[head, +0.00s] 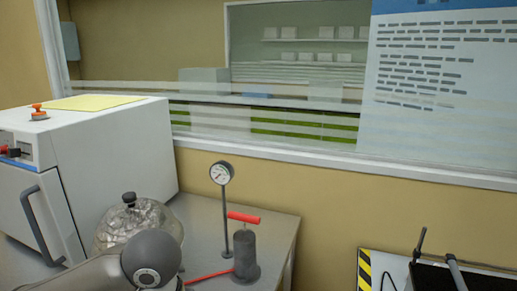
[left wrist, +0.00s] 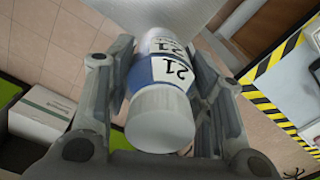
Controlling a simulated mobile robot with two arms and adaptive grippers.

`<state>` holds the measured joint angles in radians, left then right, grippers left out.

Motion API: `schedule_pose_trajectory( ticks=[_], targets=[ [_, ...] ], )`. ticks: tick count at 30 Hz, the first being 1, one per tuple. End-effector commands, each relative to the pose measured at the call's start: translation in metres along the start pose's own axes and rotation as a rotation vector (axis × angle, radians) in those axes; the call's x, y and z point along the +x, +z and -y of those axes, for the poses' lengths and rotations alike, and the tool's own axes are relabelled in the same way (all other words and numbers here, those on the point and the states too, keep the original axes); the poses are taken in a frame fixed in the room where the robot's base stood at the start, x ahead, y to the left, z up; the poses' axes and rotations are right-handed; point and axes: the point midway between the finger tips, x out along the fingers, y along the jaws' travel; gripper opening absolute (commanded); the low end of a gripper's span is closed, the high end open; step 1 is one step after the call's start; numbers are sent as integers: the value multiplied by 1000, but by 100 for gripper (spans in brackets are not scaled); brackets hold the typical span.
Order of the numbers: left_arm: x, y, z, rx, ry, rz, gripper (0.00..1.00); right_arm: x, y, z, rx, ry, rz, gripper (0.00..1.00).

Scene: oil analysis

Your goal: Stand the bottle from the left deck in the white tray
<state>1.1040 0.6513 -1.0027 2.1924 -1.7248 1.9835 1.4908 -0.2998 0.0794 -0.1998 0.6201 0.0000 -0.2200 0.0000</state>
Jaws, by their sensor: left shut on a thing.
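A bottle (left wrist: 163,90) with a white cap and a blue and white label reading 21 shows in the left wrist view. My left gripper (left wrist: 165,75) is shut on it, with one finger on each side of its body. The capped end points toward the wrist camera. In the head view only part of my left arm shows at the bottom, and neither the gripper nor the bottle is seen there. I cannot make out the white tray or the left deck in either view. My right gripper is not in view.
In the head view a white oven-like box (head: 85,165) stands left on a grey table, beside a glass vessel (head: 140,220), a gauge (head: 221,174) and a hand pump (head: 245,255). Yellow-black striped edging (head: 364,272) marks another surface at right. A white box (left wrist: 40,113) lies on the floor.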

Motion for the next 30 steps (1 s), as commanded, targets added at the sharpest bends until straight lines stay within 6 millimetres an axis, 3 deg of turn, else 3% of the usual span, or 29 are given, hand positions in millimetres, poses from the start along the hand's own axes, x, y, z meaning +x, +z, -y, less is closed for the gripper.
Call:
schedule_pose_trajectory(
  ticks=[30],
  targets=[
    [20,1,-27,1521,-2,0,15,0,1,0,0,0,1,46]
  ],
)
